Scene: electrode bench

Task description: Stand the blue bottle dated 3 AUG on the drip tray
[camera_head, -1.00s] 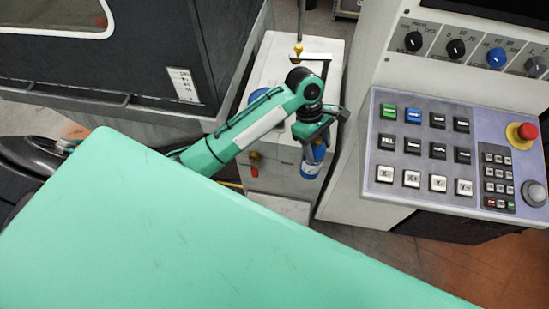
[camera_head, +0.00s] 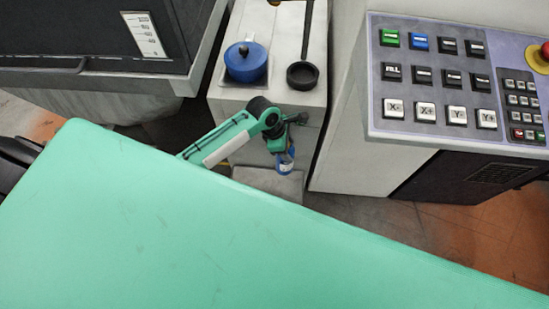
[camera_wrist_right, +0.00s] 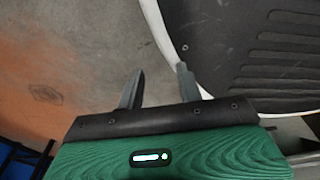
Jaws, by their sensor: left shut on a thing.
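My left gripper (camera_head: 288,149) is shut on a small blue bottle (camera_head: 286,166) with a white label. It holds the bottle roughly upright, neck up, in front of the white cabinet. The date on the label is too small to read, and the gripper hides the bottle's top. A pale flat ledge (camera_head: 268,184) lies below the bottle at the cabinet's foot; I cannot tell whether it is the drip tray, or whether the bottle touches it. My right gripper (camera_wrist_right: 160,85) shows in the right wrist view with its fingers apart and nothing between them.
The white cabinet (camera_head: 285,105) carries a blue lidded pot (camera_head: 246,64) and a black round holder (camera_head: 302,76). A button panel (camera_head: 440,80) stands at the right, a dark machine (camera_head: 80,45) at the left. A green surface (camera_head: 220,240), probably part of me, fills the foreground.

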